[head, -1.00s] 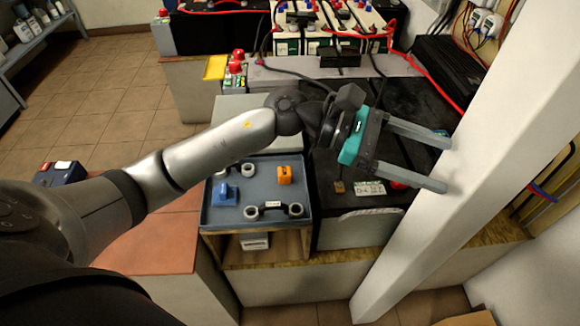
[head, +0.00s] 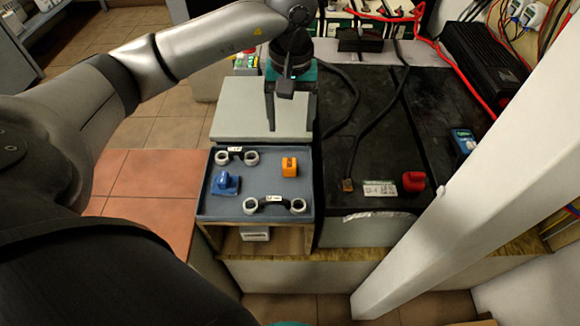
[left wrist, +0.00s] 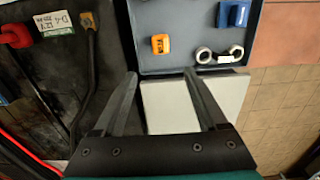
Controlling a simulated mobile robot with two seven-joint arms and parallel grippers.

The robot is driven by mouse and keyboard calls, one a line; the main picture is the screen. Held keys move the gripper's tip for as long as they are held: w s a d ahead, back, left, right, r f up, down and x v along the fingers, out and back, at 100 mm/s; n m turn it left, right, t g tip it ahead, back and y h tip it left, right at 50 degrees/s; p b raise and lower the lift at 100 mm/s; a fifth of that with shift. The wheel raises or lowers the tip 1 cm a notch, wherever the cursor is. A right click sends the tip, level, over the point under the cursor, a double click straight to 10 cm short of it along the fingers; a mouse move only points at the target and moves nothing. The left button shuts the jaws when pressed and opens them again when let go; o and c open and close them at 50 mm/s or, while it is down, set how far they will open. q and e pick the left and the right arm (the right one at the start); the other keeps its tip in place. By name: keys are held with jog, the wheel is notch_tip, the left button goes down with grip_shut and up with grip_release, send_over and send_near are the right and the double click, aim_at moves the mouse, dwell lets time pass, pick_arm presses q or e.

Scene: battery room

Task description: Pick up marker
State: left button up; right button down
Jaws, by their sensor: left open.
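I see no pen-shaped marker; which piece the task means I cannot tell. A small orange piece (head: 290,167) and a blue piece (head: 226,184) sit apart in the grey-blue tray (head: 255,183). A red piece (head: 413,181) sits on the black battery case. My left gripper (head: 291,128) is open and empty, pointing down over the pale grey slab behind the tray. In the left wrist view its fingers (left wrist: 161,75) stand apart with nothing between them. The orange piece (left wrist: 160,44) lies just beyond the fingertips there, and the blue piece (left wrist: 233,14) farther off. My right gripper is not visible.
The black battery case (head: 365,215) with cables and a label stands to the right. A white slanted post (head: 440,215) blocks the right side.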

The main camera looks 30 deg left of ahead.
pick_arm(q)
jog(key=b, duration=0.2)
send_over(289, 159)
jog(key=f, duration=0.5)
jog(key=shift+w+d+f, duration=0.1)
jog(key=shift+w+f, duration=0.1)
jog(key=shift+f, duration=0.75)
jog(key=shift+s+f+b, duration=0.1)
jog(key=shift+f+b, duration=0.85)
jog(key=shift+f, duration=1.7)
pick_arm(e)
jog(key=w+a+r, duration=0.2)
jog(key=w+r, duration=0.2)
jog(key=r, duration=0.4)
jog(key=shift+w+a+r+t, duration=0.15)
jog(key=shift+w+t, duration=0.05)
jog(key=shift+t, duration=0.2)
pick_arm(q)
jog(key=shift+c, duration=0.3)
grip_shut()
